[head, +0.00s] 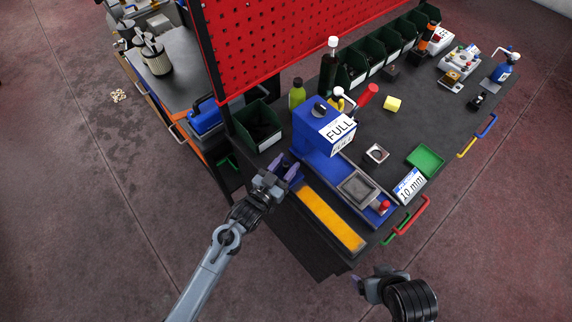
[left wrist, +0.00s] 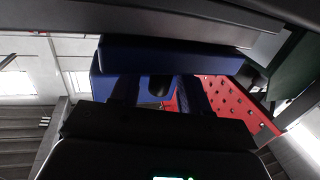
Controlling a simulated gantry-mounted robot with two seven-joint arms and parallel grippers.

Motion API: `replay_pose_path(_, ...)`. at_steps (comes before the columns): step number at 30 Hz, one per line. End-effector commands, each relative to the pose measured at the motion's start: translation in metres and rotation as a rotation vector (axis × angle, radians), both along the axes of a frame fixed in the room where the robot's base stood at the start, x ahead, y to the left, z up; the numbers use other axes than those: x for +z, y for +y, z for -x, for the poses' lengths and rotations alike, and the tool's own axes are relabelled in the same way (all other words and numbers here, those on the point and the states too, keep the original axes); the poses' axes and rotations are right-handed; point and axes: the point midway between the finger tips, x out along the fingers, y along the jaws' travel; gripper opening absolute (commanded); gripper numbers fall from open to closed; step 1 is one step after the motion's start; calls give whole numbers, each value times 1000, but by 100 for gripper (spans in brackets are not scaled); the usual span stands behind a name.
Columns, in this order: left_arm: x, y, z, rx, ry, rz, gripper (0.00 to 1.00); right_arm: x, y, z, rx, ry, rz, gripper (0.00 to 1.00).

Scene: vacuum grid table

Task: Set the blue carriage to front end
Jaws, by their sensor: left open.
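The blue carriage (head: 313,122) is a tall blue block with a black knob on top and a white sign reading FULL on its front. It stands at the rear end of a long blue base (head: 323,171). A grey square grid plate (head: 358,189) and a red knob (head: 383,207) are farther forward on this base. My left gripper (head: 286,168) is open and empty, just left of the base near the carriage. Blue surfaces (left wrist: 175,54) fill the left wrist view beyond the fingers (left wrist: 160,92); contact cannot be told. My right gripper (head: 359,284) is off the table's front, its jaws unclear.
A yellow-orange strip (head: 330,218) lies along the base's left side. A 10 mm sign (head: 409,186), a green tray (head: 426,159) and a small metal square (head: 376,153) lie to the right. Bottles and a green bin (head: 257,125) stand behind, before the red pegboard (head: 290,40).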

Motion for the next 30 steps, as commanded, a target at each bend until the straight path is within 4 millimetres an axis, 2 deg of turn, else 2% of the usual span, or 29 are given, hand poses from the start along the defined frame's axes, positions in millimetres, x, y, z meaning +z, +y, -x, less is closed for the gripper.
replay_pose_path(9, 0, -1, -1, 0, 1, -1, 45, -1, -2, 0, 5, 1, 7, 84)
replay_pose_path(18, 0, -1, -1, 0, 1, -1, 0, -1, -2, 0, 4, 1, 7, 84)
replay_pose_path(30, 2, 2, 5, 12, 1, 0, 0, 6, 0, 0, -1, 2, -1, 84)
